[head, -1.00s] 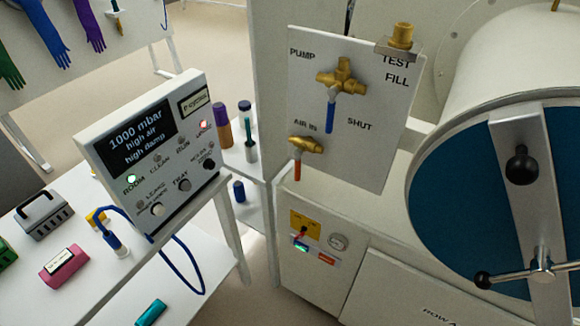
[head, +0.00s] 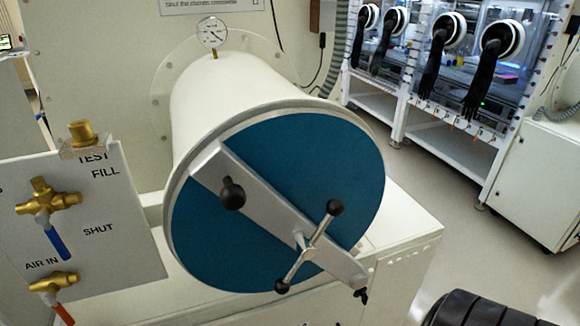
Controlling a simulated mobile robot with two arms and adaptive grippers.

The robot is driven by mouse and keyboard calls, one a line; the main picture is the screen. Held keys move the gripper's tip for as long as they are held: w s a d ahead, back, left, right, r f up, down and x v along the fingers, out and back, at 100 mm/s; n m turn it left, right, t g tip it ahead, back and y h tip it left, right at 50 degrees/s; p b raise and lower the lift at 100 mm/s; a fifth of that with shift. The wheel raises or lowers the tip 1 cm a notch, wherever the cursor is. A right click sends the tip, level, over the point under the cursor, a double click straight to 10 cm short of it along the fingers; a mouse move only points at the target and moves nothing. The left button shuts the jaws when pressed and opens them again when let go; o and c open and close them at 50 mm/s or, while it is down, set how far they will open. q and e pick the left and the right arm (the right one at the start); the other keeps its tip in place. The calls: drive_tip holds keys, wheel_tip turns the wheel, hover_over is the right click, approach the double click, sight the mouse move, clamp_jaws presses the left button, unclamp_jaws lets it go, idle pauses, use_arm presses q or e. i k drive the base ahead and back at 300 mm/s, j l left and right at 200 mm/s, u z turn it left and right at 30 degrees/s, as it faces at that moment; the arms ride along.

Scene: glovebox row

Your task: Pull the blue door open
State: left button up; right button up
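The blue door (head: 335,160) is a round disc on the end of a white cylinder (head: 235,95), in the middle of the head view. It looks seated against the cylinder's rim, with no gap visible. A grey bar (head: 265,210) crosses it diagonally, from upper left to lower right. The bar carries a black knob (head: 232,194) and a metal T-handle (head: 308,247) with black ball ends. The bar's lower right end has a small black fitting (head: 361,294). Neither of my grippers is in view.
A valve panel (head: 100,225) with brass valves and blue and orange levers stands left of the door. Gloveboxes (head: 470,60) and a white cabinet (head: 535,185) stand at the right. Open floor (head: 440,190) lies between. A ribbed black object (head: 485,312) shows at bottom right.

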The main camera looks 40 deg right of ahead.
sight(234, 213)
drive_tip(key=k+l+z, duration=0.1)
drive_tip(key=z, duration=1.15)
